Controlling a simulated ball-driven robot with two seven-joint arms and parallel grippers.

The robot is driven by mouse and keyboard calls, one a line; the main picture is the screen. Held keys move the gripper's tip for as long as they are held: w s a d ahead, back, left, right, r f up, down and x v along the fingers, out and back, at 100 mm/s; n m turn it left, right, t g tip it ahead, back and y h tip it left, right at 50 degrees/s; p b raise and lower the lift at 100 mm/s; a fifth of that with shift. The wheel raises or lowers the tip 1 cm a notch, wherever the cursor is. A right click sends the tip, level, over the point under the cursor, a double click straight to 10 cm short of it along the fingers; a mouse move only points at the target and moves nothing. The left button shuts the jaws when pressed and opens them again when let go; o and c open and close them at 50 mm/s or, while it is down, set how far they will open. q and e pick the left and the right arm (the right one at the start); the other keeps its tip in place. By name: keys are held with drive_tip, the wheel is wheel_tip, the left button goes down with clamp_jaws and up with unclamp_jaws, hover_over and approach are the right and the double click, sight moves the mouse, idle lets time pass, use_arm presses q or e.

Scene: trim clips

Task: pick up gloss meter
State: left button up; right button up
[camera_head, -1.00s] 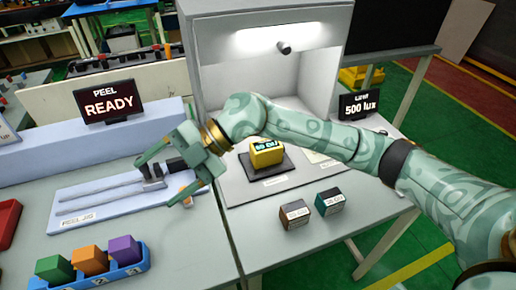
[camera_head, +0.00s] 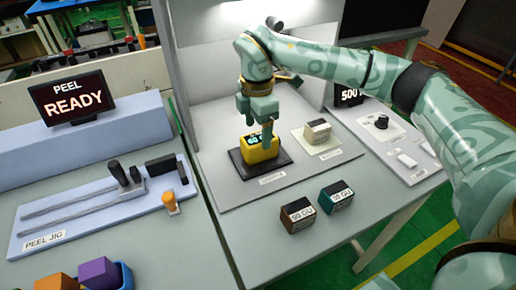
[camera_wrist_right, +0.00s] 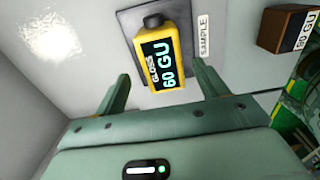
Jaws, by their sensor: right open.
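The gloss meter (camera_head: 262,153) is a yellow block with a dark display, standing on a dark sample plate (camera_head: 282,163) inside the grey light booth. In the right wrist view the gloss meter (camera_wrist_right: 164,60) shows its display reading 60 GU. My right gripper (camera_head: 256,135) points down over the gloss meter, with its fingers partly covering it in the head view. In the wrist view the open fingers lie to either side of the lower end of the meter, and nothing is held. My left gripper is not in view.
Two small blocks, a brown one (camera_head: 298,215) and a teal one (camera_head: 336,197), stand on the bench in front of the booth. The peel jig (camera_head: 100,205) lies to the left.

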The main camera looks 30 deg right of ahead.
sight(259, 137)
drive_tip(key=f+b, duration=0.1)
drive_tip(key=f, duration=0.2)
drive_tip(key=f+b, duration=0.1)
drive_tip(key=f, duration=0.2)
drive_tip(key=shift+s+d, duration=0.15)
drive_tip(key=shift+s, duration=0.05)
drive_tip(key=shift+r, duration=0.1)
drive_tip(key=c, duration=1.2)
